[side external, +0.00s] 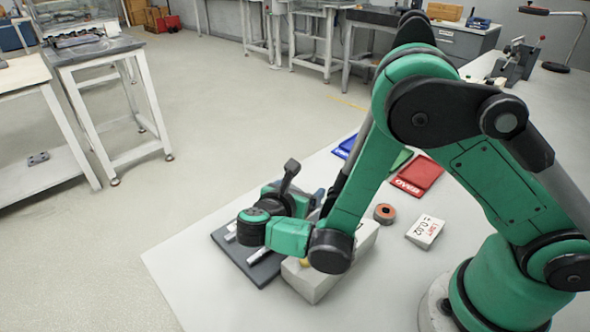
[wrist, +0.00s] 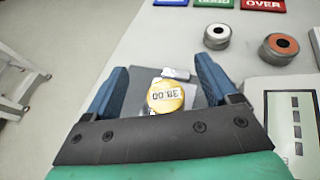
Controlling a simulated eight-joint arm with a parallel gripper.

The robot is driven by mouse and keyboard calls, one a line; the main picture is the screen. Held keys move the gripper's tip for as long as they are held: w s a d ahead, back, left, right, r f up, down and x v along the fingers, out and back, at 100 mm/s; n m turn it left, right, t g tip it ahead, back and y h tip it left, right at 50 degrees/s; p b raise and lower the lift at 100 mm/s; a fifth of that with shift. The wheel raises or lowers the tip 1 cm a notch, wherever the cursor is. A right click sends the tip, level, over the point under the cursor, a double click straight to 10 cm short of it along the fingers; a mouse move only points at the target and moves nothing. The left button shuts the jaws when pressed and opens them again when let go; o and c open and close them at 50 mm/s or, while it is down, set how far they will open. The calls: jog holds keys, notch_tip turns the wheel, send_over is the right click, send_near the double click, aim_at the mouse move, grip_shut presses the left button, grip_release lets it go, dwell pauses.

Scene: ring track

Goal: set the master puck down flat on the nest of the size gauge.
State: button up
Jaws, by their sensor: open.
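The master puck (wrist: 166,97) is a round, gold-yellow disc marked 38.00. In the wrist view it shows between the two blue fingers of my gripper (wrist: 165,88), with gaps on both sides. My gripper is open, over the dark grey board (wrist: 143,77). In the side view my gripper and wrist hide the puck. The size gauge (side external: 318,284) appears to be the pale grey block right of the board; my arm covers part of it. I cannot make out the nest.
Small white pieces (wrist: 175,73) lie on the board near the puck. A steel ring (wrist: 216,38) and an orange-faced ring (wrist: 281,49) stand farther back. Red (side external: 416,175), green and blue marked pads lie behind. A limit card (side external: 426,231) lies right.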

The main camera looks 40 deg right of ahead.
jog(key=v, duration=1.1)
jog(key=shift+s+a+r, duration=0.1)
jog(key=shift+r, duration=0.2)
jog(key=s+d+r+m+t+y, duration=0.1)
jog(key=d+m+y, duration=0.4)
jog(key=m, duration=0.6)
jog(key=s+d+r+m+t+y, duration=0.1)
jog(key=d+r+m+y, duration=0.3)
jog(key=m, duration=0.7)
jog(key=d+y, duration=0.2)
jog(key=y, duration=0.1)
jog(key=shift+s+y, duration=0.3)
jog(key=shift+s, duration=0.05)
